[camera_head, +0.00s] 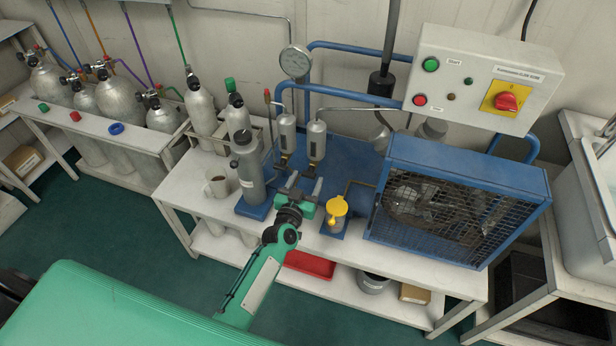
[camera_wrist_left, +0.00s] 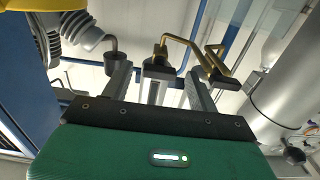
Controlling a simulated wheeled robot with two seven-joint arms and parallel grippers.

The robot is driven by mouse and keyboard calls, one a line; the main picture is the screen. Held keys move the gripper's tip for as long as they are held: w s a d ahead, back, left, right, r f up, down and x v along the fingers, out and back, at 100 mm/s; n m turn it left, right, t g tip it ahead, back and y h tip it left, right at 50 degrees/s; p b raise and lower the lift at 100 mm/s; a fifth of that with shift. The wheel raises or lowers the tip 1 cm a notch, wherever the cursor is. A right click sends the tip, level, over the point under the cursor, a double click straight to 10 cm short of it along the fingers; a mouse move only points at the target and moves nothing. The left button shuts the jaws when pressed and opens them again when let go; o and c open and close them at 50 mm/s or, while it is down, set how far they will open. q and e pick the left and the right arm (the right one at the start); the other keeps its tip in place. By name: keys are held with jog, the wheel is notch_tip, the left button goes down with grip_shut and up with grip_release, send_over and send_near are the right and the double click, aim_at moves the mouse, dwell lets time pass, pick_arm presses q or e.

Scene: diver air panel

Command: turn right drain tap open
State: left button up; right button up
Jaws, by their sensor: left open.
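Two silver filter bowls hang side by side over the bench, the right one (camera_head: 316,141) and the left one (camera_head: 287,131). Each has a brass drain tap beneath. In the left wrist view the order is reversed: the right drain tap (camera_wrist_left: 172,44) is the more leftward, and the left drain tap (camera_wrist_left: 217,60) is further right. My left gripper (camera_head: 303,187) is open just below the bowls. In the wrist view (camera_wrist_left: 157,80), the right tap's dark-ended handle appears between its fingers. I cannot tell whether they touch. My right gripper is not in view.
A grey bottle (camera_head: 249,172) on a blue base stands left of my gripper, with a mug (camera_head: 217,186) beyond. A yellow-capped cup (camera_head: 337,208) stands close on the right. The blue caged compressor (camera_head: 455,200) fills the bench's right side, under a control box (camera_head: 480,75).

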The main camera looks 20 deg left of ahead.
pick_arm(q)
jog(key=shift+w, duration=1)
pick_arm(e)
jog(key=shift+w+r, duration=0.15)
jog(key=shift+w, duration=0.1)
pick_arm(q)
jog(key=c, duration=0.9)
jog(key=shift+c, duration=0.5)
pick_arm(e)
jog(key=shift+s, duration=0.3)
